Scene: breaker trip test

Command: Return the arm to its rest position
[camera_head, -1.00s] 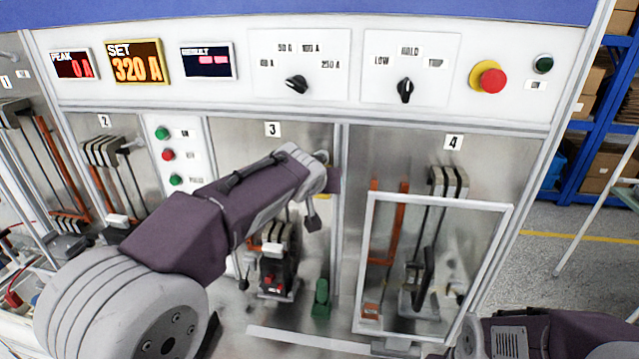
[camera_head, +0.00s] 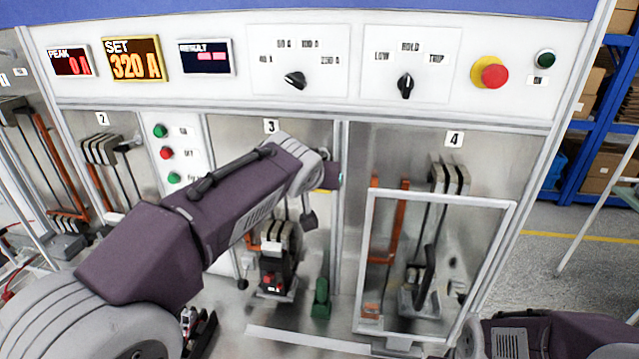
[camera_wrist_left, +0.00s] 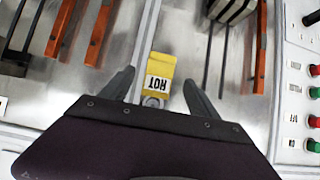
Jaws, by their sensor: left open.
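My left arm (camera_head: 240,190) is purple and grey. It reaches from the lower left across the panel to bay 3, where its wrist hides part of the bay. In the left wrist view my left gripper (camera_wrist_left: 162,90) is open, its two dark fingers apart. A yellow tag with a white lettered label (camera_wrist_left: 158,76) shows between and beyond the fingers; I cannot tell its distance. In the head view the fingers are mostly hidden by the wrist. Part of my right arm (camera_head: 540,335) shows at the lower right, without its gripper jaws.
Bay 3 holds a breaker (camera_head: 275,270) and a green piece (camera_head: 320,298). A clear framed guard (camera_head: 370,260) stands before bay 4. Above are the SET display (camera_head: 134,60), two rotary knobs and a red emergency button (camera_head: 490,73). Blue shelving (camera_head: 590,130) stands at the right.

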